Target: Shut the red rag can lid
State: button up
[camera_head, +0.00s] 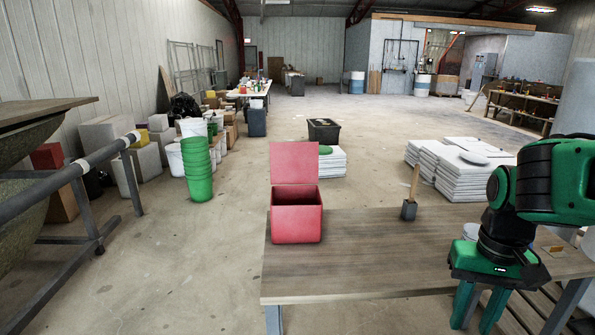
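The red rag can (297,224) stands near the left end of the wooden table. Its lid (294,163) is raised roughly upright at the back, and the dark inside shows below it. My gripper (478,310) is at the lower right, pointing down, well to the right of the can and apart from it. Its two green fingers stand apart with nothing visible between them. The fingertips run close to the lower edge of the picture.
The table (375,265) is mostly bare between can and gripper. A grey block with a wooden handle (410,200) stands at its back edge. A light round container (471,231) is partly hidden by my arm. A metal rail (70,175) stands at the left.

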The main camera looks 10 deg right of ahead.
aim_at(291, 162)
jog(key=u, duration=1.15)
jog(key=i, duration=5.25)
jog(key=z, duration=2.1)
